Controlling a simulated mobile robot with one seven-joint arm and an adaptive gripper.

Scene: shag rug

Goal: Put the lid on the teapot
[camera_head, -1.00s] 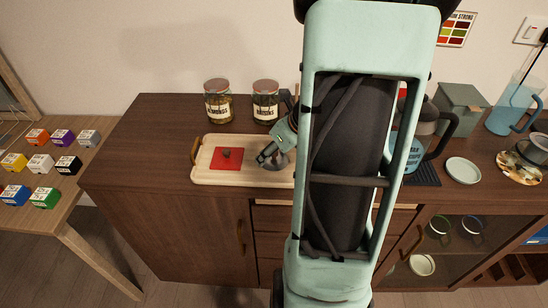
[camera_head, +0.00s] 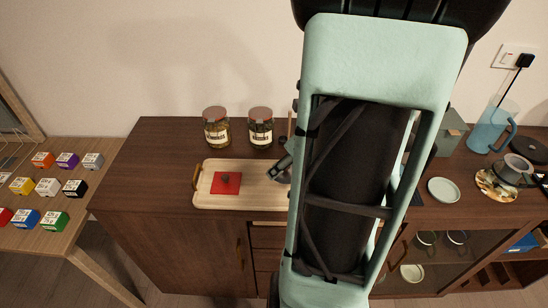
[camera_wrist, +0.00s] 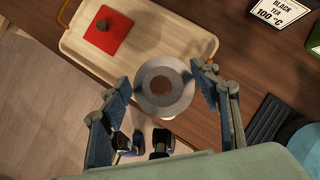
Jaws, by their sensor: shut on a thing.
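My gripper (camera_wrist: 165,82) is shut on a round grey lid (camera_wrist: 149,98) with a brown centre, a finger on either side of its rim. In the wrist view, the lid overlaps the near edge of a light wooden tray (camera_wrist: 160,40). In the head view, my gripper (camera_head: 284,168) shows only in part at the tray's right side, and my arm hides the lid. A grey round pot (camera_head: 518,171), probably the teapot, stands on a patterned round mat (camera_head: 493,190) at the far right.
A red square (camera_head: 226,189) with a small dark knob lies on the tray. Two jars (camera_head: 216,132) stand behind it. Toward the right are a pale saucer (camera_head: 444,190) and a blue jug (camera_head: 490,130). Small coloured boxes (camera_head: 47,187) sit on the left table.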

